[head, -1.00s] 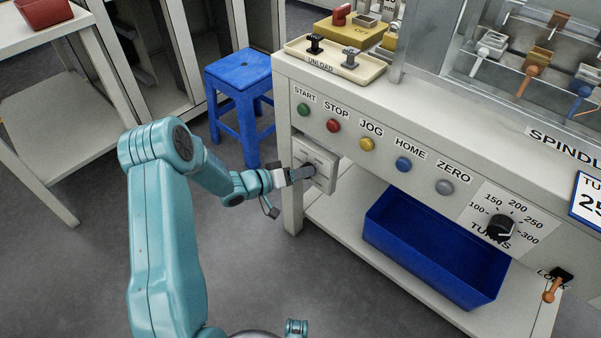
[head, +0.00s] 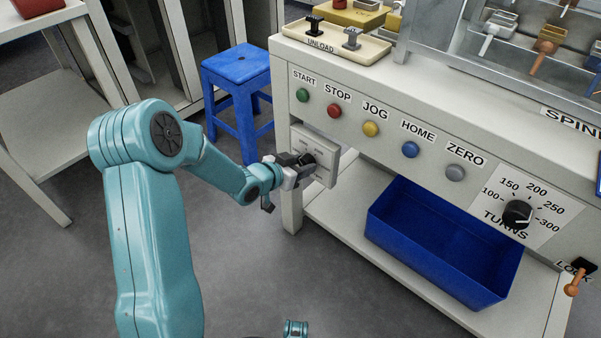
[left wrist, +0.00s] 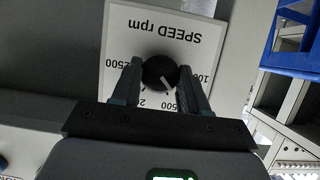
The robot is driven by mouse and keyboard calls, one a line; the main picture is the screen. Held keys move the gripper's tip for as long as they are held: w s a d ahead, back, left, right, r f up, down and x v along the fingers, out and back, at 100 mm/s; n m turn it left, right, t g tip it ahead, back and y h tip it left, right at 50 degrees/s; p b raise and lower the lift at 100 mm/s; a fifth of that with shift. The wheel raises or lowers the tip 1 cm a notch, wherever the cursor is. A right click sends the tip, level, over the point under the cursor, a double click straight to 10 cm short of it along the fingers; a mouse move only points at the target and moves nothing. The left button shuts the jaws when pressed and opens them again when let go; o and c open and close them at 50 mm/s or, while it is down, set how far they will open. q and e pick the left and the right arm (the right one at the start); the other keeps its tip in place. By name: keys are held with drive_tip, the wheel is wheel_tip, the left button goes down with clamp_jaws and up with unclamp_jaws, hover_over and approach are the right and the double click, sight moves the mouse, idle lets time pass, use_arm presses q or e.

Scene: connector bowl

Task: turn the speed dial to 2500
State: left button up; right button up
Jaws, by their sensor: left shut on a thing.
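The speed dial (left wrist: 158,72) is a round black knob with a white mark, on a white plate lettered SPEED rpm (left wrist: 160,27), upside down in the left wrist view. The 2500 label (left wrist: 124,64) is left of the knob, and a partly covered 100... label is right of it. The white mark points to the lower right, away from 2500. My left gripper (left wrist: 158,82) is shut on the dial, one finger on each side. In the head view the left gripper (head: 306,161) is at the dial plate (head: 326,170) on the bench's left front. My right gripper is not in view.
The bench front holds the START (head: 302,95), STOP (head: 333,111), JOG (head: 371,129), HOME (head: 410,149) and ZERO (head: 455,173) buttons and the TURNS dial (head: 517,214). A blue bin (head: 400,254) stands below; a blue stool (head: 237,66) stands behind the left arm.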

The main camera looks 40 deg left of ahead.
use_arm(q)
drive_tip(key=m+t+y+b, duration=0.1)
drive_tip(key=m+t+y, duration=0.1)
drive_tip(key=m, duration=0.5)
drive_tip(key=m+t+y+b, duration=0.1)
drive_tip(key=m+t+y, duration=0.1)
drive_tip(key=m, duration=0.5)
drive_tip(key=f+m+t+y+b, duration=0.1)
drive_tip(key=m+t+y+b, duration=0.1)
drive_tip(key=m, duration=0.6)
drive_tip(key=shift+d+f+t, duration=0.1)
drive_tip(key=shift+d+t, duration=0.3)
drive_tip(key=shift+t, duration=0.2)
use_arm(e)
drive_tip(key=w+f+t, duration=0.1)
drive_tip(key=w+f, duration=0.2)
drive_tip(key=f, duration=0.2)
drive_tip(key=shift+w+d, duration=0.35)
use_arm(q)
drive_tip(key=shift+m, duration=0.4)
drive_tip(key=o, duration=1.1)
drive_tip(key=shift+c, duration=0.2)
drive_tip(key=shift+s+y, duration=0.1)
drive_tip(key=shift+y, duration=0.2)
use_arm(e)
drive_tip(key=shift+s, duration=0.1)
